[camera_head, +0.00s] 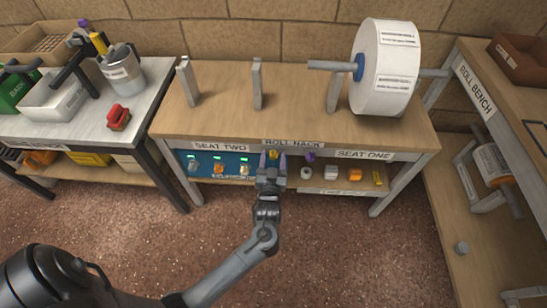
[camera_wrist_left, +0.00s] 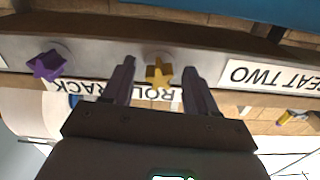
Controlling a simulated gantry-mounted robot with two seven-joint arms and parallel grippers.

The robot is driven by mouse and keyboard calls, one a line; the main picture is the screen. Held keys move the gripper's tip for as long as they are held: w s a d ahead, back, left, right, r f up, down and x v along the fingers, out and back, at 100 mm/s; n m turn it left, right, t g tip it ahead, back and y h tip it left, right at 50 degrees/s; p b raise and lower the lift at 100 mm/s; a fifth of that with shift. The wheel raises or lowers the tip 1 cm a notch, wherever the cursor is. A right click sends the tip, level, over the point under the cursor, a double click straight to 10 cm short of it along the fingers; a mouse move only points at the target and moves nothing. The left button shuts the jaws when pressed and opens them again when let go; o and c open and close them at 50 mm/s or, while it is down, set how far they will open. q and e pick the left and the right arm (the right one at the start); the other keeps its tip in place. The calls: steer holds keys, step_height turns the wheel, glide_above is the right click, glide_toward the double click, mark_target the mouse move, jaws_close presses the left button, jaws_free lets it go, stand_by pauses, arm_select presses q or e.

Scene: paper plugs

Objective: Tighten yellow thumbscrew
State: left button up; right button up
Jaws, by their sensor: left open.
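The yellow thumbscrew (camera_wrist_left: 158,74) is star-shaped and sits on the front rail of the roll rack bench. It shows small in the head view (camera_head: 273,153). My left gripper (camera_head: 273,158) is in front of the rail, pointing at it. In the left wrist view, my left gripper (camera_wrist_left: 158,68) is open, with one finger on each side of the yellow thumbscrew and a gap on both sides. I cannot tell how far the fingertips reach past it. A purple thumbscrew (camera_wrist_left: 45,66) is on the same rail; it also shows in the head view (camera_head: 310,156). My right gripper is not in view.
A large white roll (camera_head: 382,70) hangs on a rod above the bench top (camera_head: 225,100). Small parts, including an orange one (camera_head: 355,174), sit below the rail. A side table (camera_head: 90,122) stands left and another bench (camera_head: 459,110) right. The floor in front is clear.

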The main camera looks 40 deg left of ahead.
arm_select(q)
steer(key=shift+d, duration=0.1)
steer(key=shift+c, duration=0.6)
steer(key=c, duration=0.9)
steer(key=shift+r+m+p, duration=0.15)
steer(key=shift+m+p, duration=0.15)
steer(key=shift+p, duration=0.3)
steer(key=shift+c, duration=0.2)
steer(key=m+p, duration=0.6)
steer(key=p, duration=0.2)
steer(key=shift+r, duration=0.15)
steer(key=m+p, duration=0.2)
steer(key=m, duration=0.1)
steer(key=shift+m+p, duration=0.3)
steer(key=shift+p, duration=0.1)
steer(key=shift+s+f+m+p, duration=0.15)
steer(key=shift+m+p, duration=0.25)
steer(key=shift+m, duration=0.4)
steer(key=shift+w+f+m+p, duration=0.1)
steer(key=shift+m+p, duration=0.3)
steer(key=shift+m, duration=0.4)
